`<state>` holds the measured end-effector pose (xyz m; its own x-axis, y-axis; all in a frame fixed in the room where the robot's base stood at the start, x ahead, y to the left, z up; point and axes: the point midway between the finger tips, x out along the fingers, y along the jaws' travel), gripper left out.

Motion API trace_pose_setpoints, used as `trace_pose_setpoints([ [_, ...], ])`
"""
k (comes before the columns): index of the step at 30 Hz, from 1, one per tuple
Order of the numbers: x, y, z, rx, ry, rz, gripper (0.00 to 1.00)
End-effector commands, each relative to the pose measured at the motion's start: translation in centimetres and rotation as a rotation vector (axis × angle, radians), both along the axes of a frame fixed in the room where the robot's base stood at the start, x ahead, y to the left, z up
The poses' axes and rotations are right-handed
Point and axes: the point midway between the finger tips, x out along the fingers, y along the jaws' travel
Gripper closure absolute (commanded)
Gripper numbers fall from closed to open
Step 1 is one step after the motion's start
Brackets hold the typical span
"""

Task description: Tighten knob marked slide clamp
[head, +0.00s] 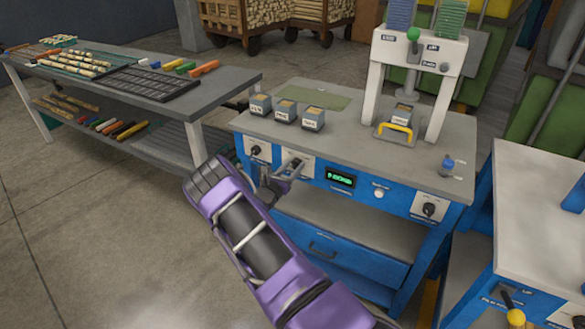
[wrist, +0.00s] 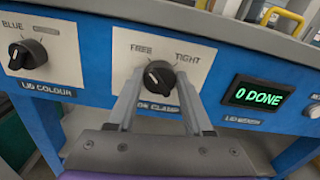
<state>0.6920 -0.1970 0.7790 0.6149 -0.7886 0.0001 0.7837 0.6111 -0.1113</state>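A round black knob (wrist: 158,77) with a white pointer line sits on a white plate (wrist: 190,46) marked FREE on the left and TIGHT on the right. Its pointer leans up and left, toward FREE. The label below is partly hidden by my fingers; "ON CLAMP" shows. My gripper (wrist: 160,86) has a fingertip on each side of this knob, very close to it. I cannot tell whether the fingers press on it.
A LID COLOUR knob (wrist: 28,54) is to the left. A green display (wrist: 256,94) reading "0 DONE" is to the right. Another black knob (head: 429,209) is farther right. Several small boxes (head: 313,119) and a white press frame (head: 449,85) stand on the bench top.

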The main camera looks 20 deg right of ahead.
Motion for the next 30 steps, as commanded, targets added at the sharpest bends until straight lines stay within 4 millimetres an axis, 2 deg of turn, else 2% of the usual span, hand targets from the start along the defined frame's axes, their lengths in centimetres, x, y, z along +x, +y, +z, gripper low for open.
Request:
trace_pose_setpoints([
  [1,-0.02,0.00,0.00,0.000,0.000,-0.001,0.62],
  [6,-0.03,0.00,0.00,0.000,0.000,-0.001,0.93],
  [8,-0.04,0.00,0.00,0.000,0.000,-0.001,1.00],
  [20,-0.07,0.01,-0.13,0.047,-0.061,-0.001,1.00],
  [30,-0.16,-0.03,-0.29,0.212,-0.272,0.000,1.00],
])
